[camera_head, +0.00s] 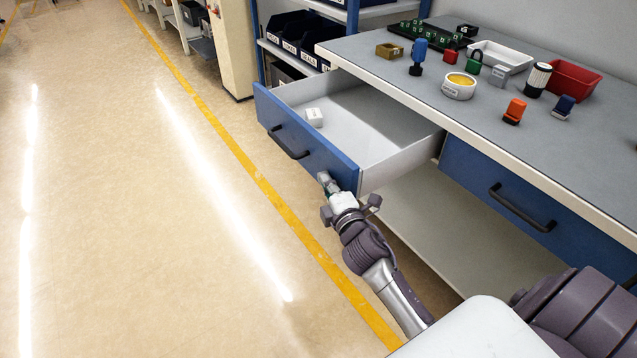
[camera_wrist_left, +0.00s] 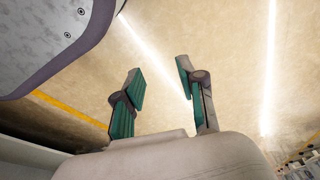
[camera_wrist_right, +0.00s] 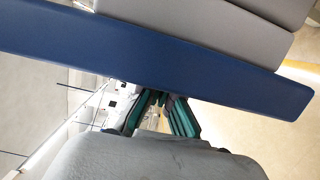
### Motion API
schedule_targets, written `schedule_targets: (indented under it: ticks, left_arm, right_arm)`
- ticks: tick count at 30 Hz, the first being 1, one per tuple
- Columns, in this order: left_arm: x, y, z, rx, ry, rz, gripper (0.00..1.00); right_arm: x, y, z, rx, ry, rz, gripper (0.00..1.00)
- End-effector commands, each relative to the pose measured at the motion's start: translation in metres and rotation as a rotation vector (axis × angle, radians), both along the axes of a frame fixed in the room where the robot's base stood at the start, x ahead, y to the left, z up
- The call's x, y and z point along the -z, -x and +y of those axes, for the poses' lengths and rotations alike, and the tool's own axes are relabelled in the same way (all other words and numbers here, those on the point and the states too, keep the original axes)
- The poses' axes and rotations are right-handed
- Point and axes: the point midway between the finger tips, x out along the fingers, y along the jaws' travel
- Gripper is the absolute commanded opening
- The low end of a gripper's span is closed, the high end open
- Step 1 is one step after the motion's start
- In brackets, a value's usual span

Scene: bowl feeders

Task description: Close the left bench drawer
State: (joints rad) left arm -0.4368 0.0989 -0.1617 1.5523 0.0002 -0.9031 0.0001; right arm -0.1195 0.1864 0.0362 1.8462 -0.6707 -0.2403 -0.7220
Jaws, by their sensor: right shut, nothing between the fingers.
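The left bench drawer (camera_head: 353,128) is pulled out from the bench, with a blue front (camera_head: 318,150) and a dark handle (camera_head: 287,144). A small white box (camera_head: 314,117) lies inside it. My right gripper (camera_head: 324,178) is shut and empty at the right end of the drawer front, below its top edge. In the right wrist view the fingertips (camera_wrist_right: 163,98) are at the lower edge of the blue panel (camera_wrist_right: 150,58); I cannot tell whether they touch it. My left gripper (camera_wrist_left: 157,85) is open and empty above the floor in the left wrist view; the head view does not show it.
The right drawer (camera_head: 530,205) is shut. The bench top (camera_head: 420,75) holds a white tub (camera_head: 459,87), a red bin (camera_head: 573,79), stamps and other small items. Open floor (camera_head: 150,200) with a yellow line lies left of the bench.

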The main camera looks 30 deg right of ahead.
Motion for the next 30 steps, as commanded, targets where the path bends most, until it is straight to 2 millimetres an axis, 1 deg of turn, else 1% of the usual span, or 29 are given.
schedule_targets:
  ticks: [1, 5, 9, 14, 18, 21, 24, 27, 30]
  left_arm:
    - [0.003, 0.003, 0.000, 0.000, 0.000, 0.005, 0.40]
    - [0.017, 0.014, 0.002, 0.002, -0.002, 0.015, 0.40]
    - [0.029, 0.023, 0.004, 0.004, -0.003, 0.023, 0.40]
    - [0.034, 0.026, 0.004, 0.005, -0.004, 0.025, 0.40]
    - [0.031, 0.023, 0.004, 0.004, -0.003, 0.020, 0.40]
    - [0.028, 0.021, 0.004, 0.003, -0.003, 0.019, 0.40]
    - [0.024, 0.017, 0.003, 0.003, -0.003, 0.015, 0.40]
    - [0.019, 0.013, 0.003, 0.002, -0.003, 0.013, 0.40]
    - [0.017, 0.011, 0.003, 0.002, -0.003, 0.009, 0.40]
  right_arm:
    - [-0.002, -0.001, -0.012, 0.004, 0.006, 0.001, 0.00]
    - [-0.002, -0.003, -0.042, 0.005, 0.008, 0.003, 0.00]
    - [-0.002, -0.006, -0.080, 0.006, 0.008, 0.003, 0.00]
    - [-0.002, -0.009, -0.122, 0.006, 0.007, 0.001, 0.00]
    - [-0.001, -0.012, -0.154, 0.005, 0.006, 0.001, 0.00]
    - [0.000, -0.013, -0.174, 0.005, 0.004, 0.001, 0.00]
    - [0.000, -0.015, -0.189, 0.004, 0.003, 0.000, 0.00]
    - [0.000, -0.016, -0.200, 0.003, 0.002, 0.000, 0.00]
    - [0.000, -0.016, -0.207, 0.003, 0.002, 0.000, 0.00]
